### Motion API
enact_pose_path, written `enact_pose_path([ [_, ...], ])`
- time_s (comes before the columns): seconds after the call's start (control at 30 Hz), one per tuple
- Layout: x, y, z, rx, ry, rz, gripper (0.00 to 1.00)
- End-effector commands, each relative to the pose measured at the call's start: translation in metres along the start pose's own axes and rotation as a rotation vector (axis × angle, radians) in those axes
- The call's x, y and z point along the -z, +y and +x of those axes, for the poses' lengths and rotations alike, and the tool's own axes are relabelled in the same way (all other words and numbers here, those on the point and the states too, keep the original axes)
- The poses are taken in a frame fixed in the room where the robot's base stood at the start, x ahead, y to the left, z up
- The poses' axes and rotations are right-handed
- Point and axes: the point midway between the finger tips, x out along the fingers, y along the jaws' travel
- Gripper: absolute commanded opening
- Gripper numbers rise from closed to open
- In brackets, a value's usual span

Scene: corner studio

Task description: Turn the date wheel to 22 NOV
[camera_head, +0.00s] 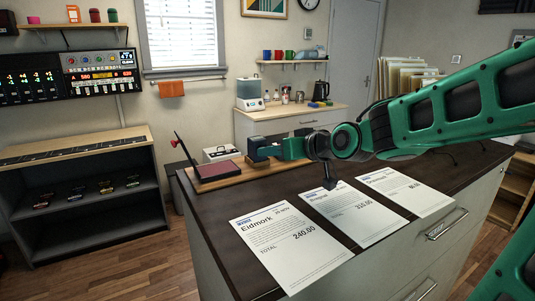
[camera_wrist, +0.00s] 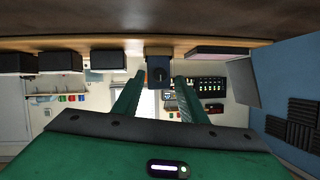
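In the wrist view, which is upside down, a dark block with a round knob (camera_wrist: 158,73) on its face stands at the edge of a wooden board. I take the knob to be the date wheel; its date cannot be read. My gripper (camera_wrist: 158,79) is open, its green fingers on either side of the block with gaps showing at both sides. I cannot tell whether the tips reach the block. In the head view, my gripper's green end is beside a dark blue-grey block (camera_head: 262,149) on the counter's wooden board (camera_head: 232,178).
An open ink pad (camera_head: 216,171) with a raised lid stands left on the board. Several dark blocks (camera_wrist: 60,62) line the board in the wrist view. Three printed sheets, including the Eidmork sheet (camera_head: 285,255), lie along the counter's front (camera_head: 215,215).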

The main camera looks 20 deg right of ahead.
Motion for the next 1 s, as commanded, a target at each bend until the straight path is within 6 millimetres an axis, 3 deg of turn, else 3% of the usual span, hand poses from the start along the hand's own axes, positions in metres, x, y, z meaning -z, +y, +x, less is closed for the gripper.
enact_pose_path([
  [0.2,0.000,0.000,0.021,0.000,-0.001,0.000,0.38],
  [0.6,0.000,0.000,0.027,0.000,0.001,0.000,0.38],
  [0.77,0.000,0.000,0.027,0.000,0.001,0.000,0.03],
  [1.0,0.000,0.000,0.027,0.002,0.001,0.007,0.00],
])
